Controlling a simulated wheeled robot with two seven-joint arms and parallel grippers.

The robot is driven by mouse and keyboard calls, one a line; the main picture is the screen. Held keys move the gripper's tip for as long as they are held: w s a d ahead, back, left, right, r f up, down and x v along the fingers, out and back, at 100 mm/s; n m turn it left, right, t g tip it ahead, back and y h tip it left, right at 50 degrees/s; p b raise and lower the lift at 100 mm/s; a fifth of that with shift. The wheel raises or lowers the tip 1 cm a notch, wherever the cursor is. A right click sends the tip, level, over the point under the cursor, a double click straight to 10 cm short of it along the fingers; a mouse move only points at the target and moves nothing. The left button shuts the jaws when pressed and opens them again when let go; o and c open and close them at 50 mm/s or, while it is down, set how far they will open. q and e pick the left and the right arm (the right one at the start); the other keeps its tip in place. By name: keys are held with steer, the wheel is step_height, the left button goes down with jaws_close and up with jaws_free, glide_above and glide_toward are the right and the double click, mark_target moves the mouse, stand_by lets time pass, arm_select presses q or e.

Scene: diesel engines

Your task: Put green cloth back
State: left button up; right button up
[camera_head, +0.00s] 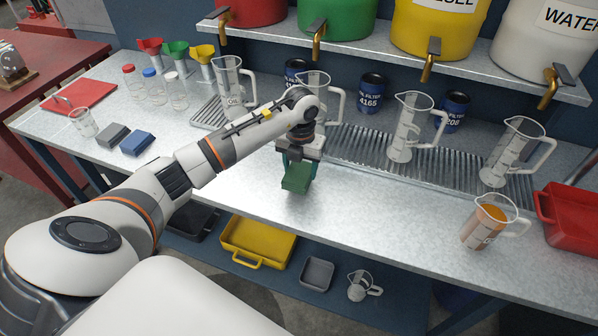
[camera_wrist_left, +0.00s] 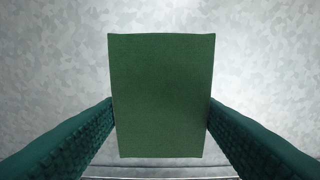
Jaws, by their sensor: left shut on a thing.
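The green cloth (camera_head: 297,178) is a folded block, held over the middle of the metal counter. In the left wrist view the green cloth (camera_wrist_left: 161,95) fills the space between the fingers, with counter surface behind it. My left gripper (camera_head: 297,165) is shut on it, with a finger on either side. I cannot tell exactly how far it is above the counter. A grey cloth (camera_head: 113,136) and a blue cloth (camera_head: 137,144) lie side by side at the left of the counter. My right gripper is not in view.
Clear jugs (camera_head: 408,128) stand along the ribbed drain strip (camera_head: 440,168), with oil filters behind. A jug of orange liquid (camera_head: 487,224) stands near the right front edge. Small jars (camera_head: 153,87) and a beaker (camera_head: 83,122) are at left. The counter's front middle is clear.

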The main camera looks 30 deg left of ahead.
mark_target(300, 170)
arm_select(q)
step_height(300, 170, down, 3)
steer(key=shift+f+p, duration=0.15)
steer(key=shift+p, duration=0.15)
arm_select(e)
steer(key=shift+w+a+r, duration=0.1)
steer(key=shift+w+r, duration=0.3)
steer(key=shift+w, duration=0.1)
arm_select(q)
steer(key=shift+f, duration=0.1)
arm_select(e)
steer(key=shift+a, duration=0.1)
arm_select(q)
steer(key=shift+f, duration=0.15)
steer(key=o, duration=0.9)
steer(key=shift+o, duration=0.2)
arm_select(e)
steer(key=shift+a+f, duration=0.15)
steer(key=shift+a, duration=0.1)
